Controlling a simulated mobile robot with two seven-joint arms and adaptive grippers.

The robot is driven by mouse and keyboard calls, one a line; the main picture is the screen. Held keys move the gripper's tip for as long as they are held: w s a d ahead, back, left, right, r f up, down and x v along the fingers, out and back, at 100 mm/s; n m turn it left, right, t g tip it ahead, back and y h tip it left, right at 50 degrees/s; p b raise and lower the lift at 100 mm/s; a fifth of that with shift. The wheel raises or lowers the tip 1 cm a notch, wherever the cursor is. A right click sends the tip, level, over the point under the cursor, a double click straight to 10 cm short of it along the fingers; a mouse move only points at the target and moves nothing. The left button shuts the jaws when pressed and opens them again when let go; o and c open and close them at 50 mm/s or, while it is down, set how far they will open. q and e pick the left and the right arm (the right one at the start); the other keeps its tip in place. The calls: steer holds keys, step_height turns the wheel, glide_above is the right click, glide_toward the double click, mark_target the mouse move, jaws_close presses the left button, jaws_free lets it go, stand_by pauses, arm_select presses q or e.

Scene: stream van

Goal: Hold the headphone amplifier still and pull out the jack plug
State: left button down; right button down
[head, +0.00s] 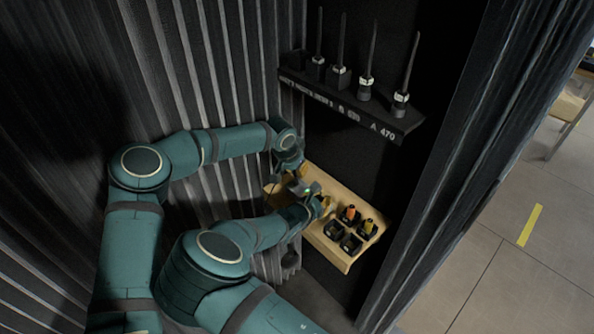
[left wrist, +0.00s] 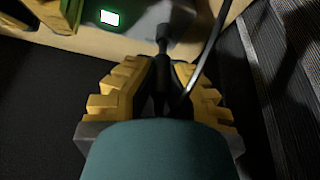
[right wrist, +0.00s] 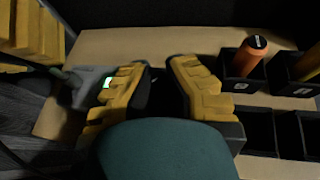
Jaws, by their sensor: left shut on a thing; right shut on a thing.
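The headphone amplifier shows as a grey box with a lit green screen (right wrist: 84,88) in the right wrist view. The lit screen (left wrist: 110,18) also shows in the left wrist view. My right gripper (head: 322,207) is shut on the amplifier; its fingers (right wrist: 160,85) hide part of the box. My left gripper (head: 293,176) is beside it, shut on the dark jack plug (left wrist: 162,72). A black cable (left wrist: 209,45) curves past the fingers. I cannot tell whether the plug's tip is inside the socket.
The amplifier is at a narrow wooden shelf (head: 345,262). A dark rack (head: 385,122) with upright antennas is above. Ribbed walls (head: 240,60) enclose the left.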

arm_select(q)
steer(key=shift+d+r, duration=0.35)
steer(key=shift+r, duration=0.25)
arm_select(e)
steer(key=shift+s+d+f, duration=0.1)
steer(key=shift+d+f, duration=0.1)
arm_select(q)
steer(key=shift+r, duration=1.5)
arm_select(e)
steer(key=shift+a, duration=0.1)
steer(key=c, duration=1.1)
jaws_free()
steer(key=shift+o, duration=0.2)
steer(key=shift+s+a, duration=0.1)
arm_select(q)
steer(key=shift+s+f, duration=0.1)
steer(key=shift+f, duration=0.2)
arm_select(e)
steer(key=v, duration=0.7)
steer(key=shift+a+r, duration=0.15)
steer(key=shift+r, duration=0.25)
arm_select(q)
steer(key=shift+a, duration=0.1)
arm_select(e)
steer(key=shift+s+a+r, duration=0.1)
steer(key=shift+s+r, duration=0.05)
steer(key=shift+r, duration=0.1)
